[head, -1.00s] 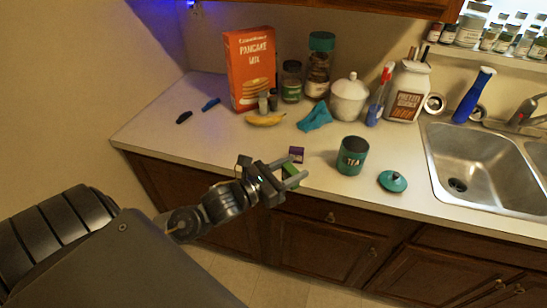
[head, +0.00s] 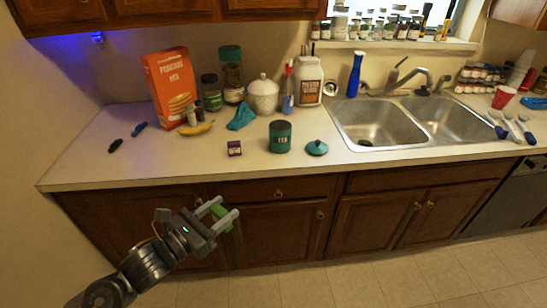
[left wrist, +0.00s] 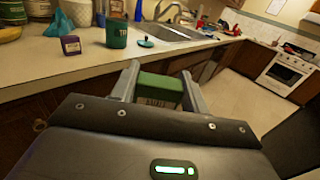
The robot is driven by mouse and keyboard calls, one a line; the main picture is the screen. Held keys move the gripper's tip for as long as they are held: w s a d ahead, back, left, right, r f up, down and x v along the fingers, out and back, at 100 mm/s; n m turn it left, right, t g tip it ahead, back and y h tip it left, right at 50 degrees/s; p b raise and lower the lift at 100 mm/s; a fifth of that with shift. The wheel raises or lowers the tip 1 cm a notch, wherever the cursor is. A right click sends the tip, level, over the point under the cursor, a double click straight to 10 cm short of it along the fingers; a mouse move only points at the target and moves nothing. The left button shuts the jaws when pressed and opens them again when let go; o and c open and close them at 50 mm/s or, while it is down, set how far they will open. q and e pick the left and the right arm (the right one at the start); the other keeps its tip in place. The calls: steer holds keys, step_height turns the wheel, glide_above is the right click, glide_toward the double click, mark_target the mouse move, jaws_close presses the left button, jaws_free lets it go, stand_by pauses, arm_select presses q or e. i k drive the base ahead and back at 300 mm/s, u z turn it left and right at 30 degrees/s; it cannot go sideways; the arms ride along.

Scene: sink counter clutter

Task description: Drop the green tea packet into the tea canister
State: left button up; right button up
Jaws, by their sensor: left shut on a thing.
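My left gripper (head: 222,215) is shut on the green tea packet (head: 221,212), holding it in front of the lower cabinets, below the counter's front edge. The packet also shows between the fingers in the left wrist view (left wrist: 160,88). The tea canister (head: 280,136) is a dark green cylinder marked TEA, standing upright on the counter, up and to the right of the gripper. It also shows in the left wrist view (left wrist: 117,33). Its teal lid (head: 317,148) lies off it, to its right. My right gripper is not in view.
A small purple packet (head: 234,148) stands left of the canister near the counter's front edge. Behind are a banana (head: 196,129), a teal cloth (head: 241,117), a white lidded jar (head: 263,96) and an orange pancake mix box (head: 170,88). The sink (head: 376,124) is at right.

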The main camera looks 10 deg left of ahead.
mark_target(279, 146)
steer(key=k, duration=0.65)
steer(key=z, duration=0.75)
steer(key=i, duration=0.6)
steer(key=z, duration=0.65)
steer(key=i, duration=0.7)
steer(key=u, duration=0.75)
steer(key=i, duration=0.6)
steer(key=u, duration=0.65)
